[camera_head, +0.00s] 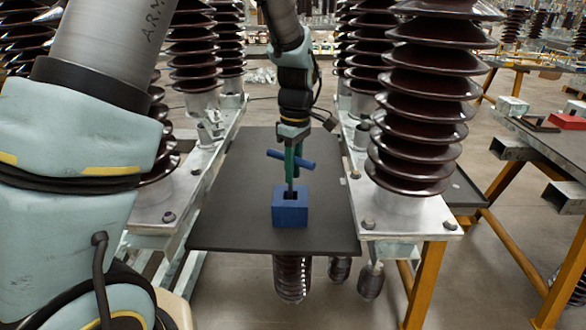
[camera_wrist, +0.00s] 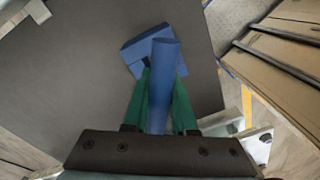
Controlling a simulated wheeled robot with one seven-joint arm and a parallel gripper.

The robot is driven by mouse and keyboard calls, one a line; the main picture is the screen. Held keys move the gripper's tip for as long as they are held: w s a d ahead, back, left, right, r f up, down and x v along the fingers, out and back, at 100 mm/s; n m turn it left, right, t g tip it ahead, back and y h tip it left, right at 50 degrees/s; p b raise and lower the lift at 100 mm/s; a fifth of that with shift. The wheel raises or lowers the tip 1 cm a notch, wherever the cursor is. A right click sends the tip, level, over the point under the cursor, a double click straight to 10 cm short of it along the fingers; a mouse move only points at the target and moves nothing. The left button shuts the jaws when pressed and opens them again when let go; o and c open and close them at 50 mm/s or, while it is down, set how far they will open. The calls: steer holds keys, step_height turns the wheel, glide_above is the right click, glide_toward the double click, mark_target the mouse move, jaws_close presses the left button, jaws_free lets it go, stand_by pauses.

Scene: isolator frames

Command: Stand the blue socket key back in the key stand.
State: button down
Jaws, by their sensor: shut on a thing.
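The blue socket key (camera_head: 299,162) has a bar-shaped handle, and a thin grey shaft runs down from it. My gripper (camera_head: 291,164), with green fingers, is shut on the key just above the key stand. The key stand (camera_head: 290,216) is a blue block with a dark opening in its top. The shaft looks near upright and its lower end meets the opening; I cannot tell how deep it sits. In the wrist view the handle (camera_wrist: 162,85) lies between the green fingers and hides part of the stand (camera_wrist: 133,52) and the shaft.
The stand sits on a dark board (camera_head: 235,225), which is otherwise clear. Tall brown ribbed insulators (camera_head: 420,110) rise close on both sides on metal frames. A table (camera_head: 540,140) with a red item (camera_head: 568,121) stands at the right.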

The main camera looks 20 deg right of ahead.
steer(key=c, duration=0.6)
jaws_free()
steer(key=shift+c, duration=0.2)
steer(key=r, duration=0.7)
steer(key=r+b, duration=0.1)
steer(key=r, duration=0.3)
steer(key=shift+w+d, duration=0.15)
steer(key=shift+d, duration=0.15)
steer(key=shift+f, duration=0.1)
